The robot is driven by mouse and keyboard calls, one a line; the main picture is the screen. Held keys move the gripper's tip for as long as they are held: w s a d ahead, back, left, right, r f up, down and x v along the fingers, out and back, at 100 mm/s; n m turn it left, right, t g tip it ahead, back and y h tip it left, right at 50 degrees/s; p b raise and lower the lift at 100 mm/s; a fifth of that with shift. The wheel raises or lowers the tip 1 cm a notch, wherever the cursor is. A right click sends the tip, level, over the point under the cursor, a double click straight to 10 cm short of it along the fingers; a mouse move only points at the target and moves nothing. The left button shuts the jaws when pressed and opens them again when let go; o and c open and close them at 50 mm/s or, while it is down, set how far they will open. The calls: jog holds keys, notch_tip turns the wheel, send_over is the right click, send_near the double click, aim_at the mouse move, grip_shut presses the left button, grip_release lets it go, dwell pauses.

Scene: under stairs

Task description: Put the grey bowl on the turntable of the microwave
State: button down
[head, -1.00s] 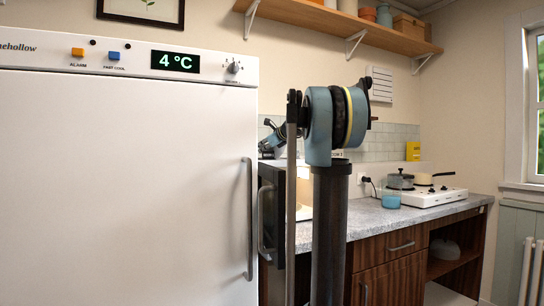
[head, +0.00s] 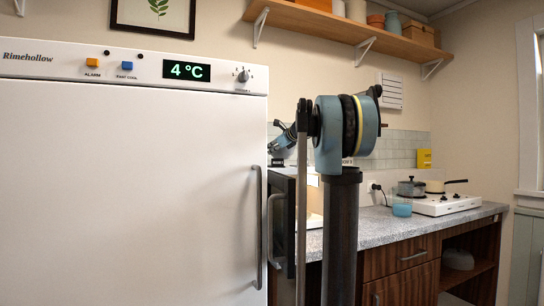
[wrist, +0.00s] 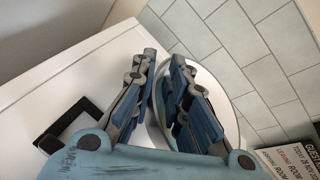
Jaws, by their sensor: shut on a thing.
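My gripper (wrist: 176,62) is shut on a round, pale grey rim in the wrist view, which looks like the grey bowl (wrist: 222,98). The fingers hide part of it. In the head view my gripper (head: 280,140) is up beside the fridge, above the microwave, and the bowl cannot be made out there. The microwave (head: 283,185) stands on the counter, partly hidden by the fridge and my arm. Its dark door with a metal handle seems to stand open, and a lit, pale patch shows behind my arm. The turntable is not visible.
The white fridge (head: 130,190) fills the left. The counter (head: 415,225) carries a blue cup (head: 401,208) and a white hob (head: 445,204) with pots. A wall shelf (head: 345,28) hangs above. A tiled wall (wrist: 235,45) is close behind my gripper.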

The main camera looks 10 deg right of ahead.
jog(key=shift+r, duration=3.45)
